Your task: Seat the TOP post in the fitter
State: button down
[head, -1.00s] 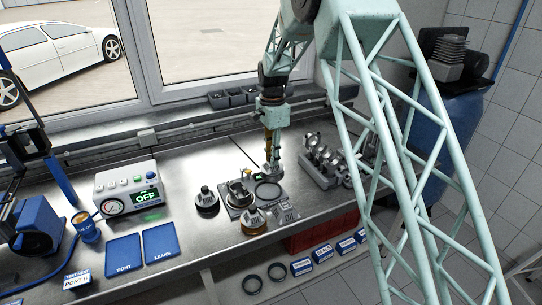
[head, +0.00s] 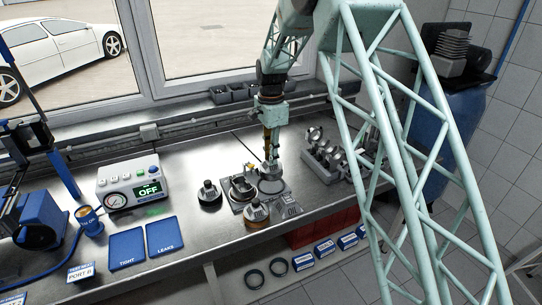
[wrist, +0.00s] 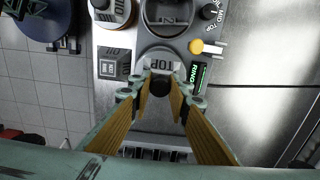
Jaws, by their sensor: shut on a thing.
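My gripper (wrist: 160,88) is shut on the TOP post, whose dark round part (wrist: 160,86) shows between the fingertips. A light plate marked TOP (wrist: 162,66) sits just beyond the fingertips. In the head view my gripper (head: 270,163) hangs low over the bench, just above the dark ring area (head: 271,187) of the fitter. The post's lower end is hidden, so I cannot tell whether it touches the fitter.
The piston rack (head: 325,160) stands close on the right. The tester box (head: 130,184) and blue TIGHT and LEAKS mats (head: 127,250) lie left.

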aim_at(271, 167)
jog(key=shift+f+b, duration=0.8)
jog(key=shift+f, duration=1.2)
jog(key=shift+f+b, duration=0.4)
jog(key=shift+f, duration=0.5)
dwell(2.1)
dwell(0.4)
jog(key=c, duration=2.4)
grip_release()
jog(key=shift+o, duration=0.7)
jog(key=shift+o, duration=1.4)
jog(key=shift+r, duration=0.1)
jog(key=shift+r+p, duration=1.3)
jog(key=shift+r, duration=1.65)
